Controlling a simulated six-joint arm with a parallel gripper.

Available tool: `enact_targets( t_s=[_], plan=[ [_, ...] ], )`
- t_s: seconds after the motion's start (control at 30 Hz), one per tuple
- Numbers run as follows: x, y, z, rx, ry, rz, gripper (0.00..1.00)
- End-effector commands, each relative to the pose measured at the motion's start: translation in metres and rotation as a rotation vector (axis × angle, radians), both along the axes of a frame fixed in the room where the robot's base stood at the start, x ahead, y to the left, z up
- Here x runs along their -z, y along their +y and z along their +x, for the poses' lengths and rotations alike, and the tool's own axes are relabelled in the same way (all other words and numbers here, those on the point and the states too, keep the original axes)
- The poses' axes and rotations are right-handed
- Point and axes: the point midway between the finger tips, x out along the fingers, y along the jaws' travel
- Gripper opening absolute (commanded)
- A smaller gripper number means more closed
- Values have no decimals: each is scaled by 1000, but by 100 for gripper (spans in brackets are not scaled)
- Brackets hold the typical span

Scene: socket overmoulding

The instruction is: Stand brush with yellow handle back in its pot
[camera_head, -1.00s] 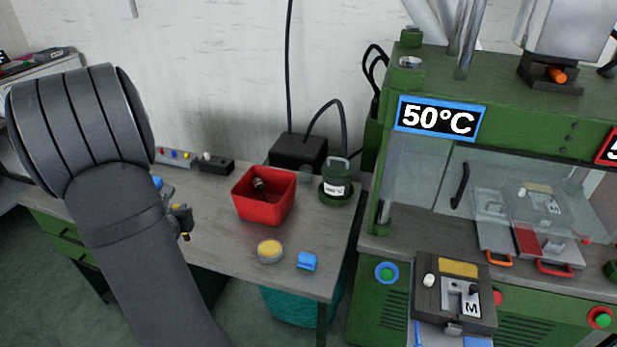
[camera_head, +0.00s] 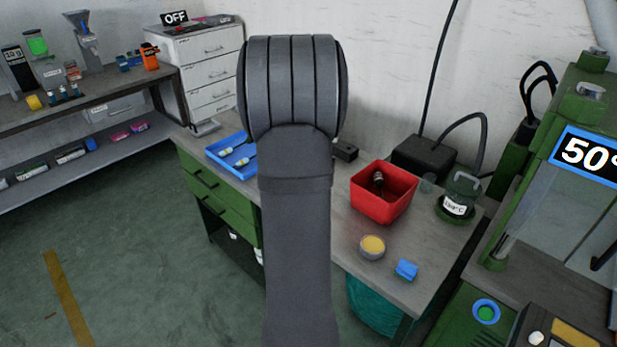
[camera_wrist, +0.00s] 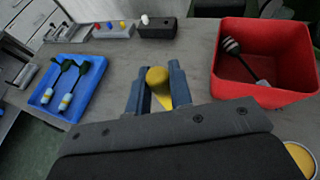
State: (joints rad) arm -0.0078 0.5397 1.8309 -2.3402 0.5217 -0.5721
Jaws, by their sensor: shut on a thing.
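In the wrist view my gripper (camera_wrist: 158,95) is shut on the yellow handle (camera_wrist: 157,77), whose rounded end shows between the blue-grey fingers. The held brush is above the grey bench. In the head view my own arm hides the gripper and the brush. I cannot tell which vessel is the brush's pot. A green pot-like vessel (camera_head: 460,200) with a handle and a white label stands at the bench's right end. A small round tin with a yellow top (camera_head: 372,247) sits near the front edge.
A red bin (camera_head: 383,207) holding a dark tool stands right of my gripper. A blue tray (camera_wrist: 65,92) with two tools lies to the left. A dark block (camera_wrist: 157,27) is behind. A blue block (camera_head: 406,270) sits by the front edge. Green machine (camera_head: 575,110) at right.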

Motion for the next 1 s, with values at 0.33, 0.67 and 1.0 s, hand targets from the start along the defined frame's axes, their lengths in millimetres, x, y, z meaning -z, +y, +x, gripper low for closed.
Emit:
enact_targets(
  t_s=[0.33, 0.67, 1.0],
  plan=[
    [-44, -159, 67, 242, -2, 4, 0],
    [-43, -315, 86, 469, -1, 3, 0],
    [-43, -389, 85, 550, 1, 2, 0]
  ],
)
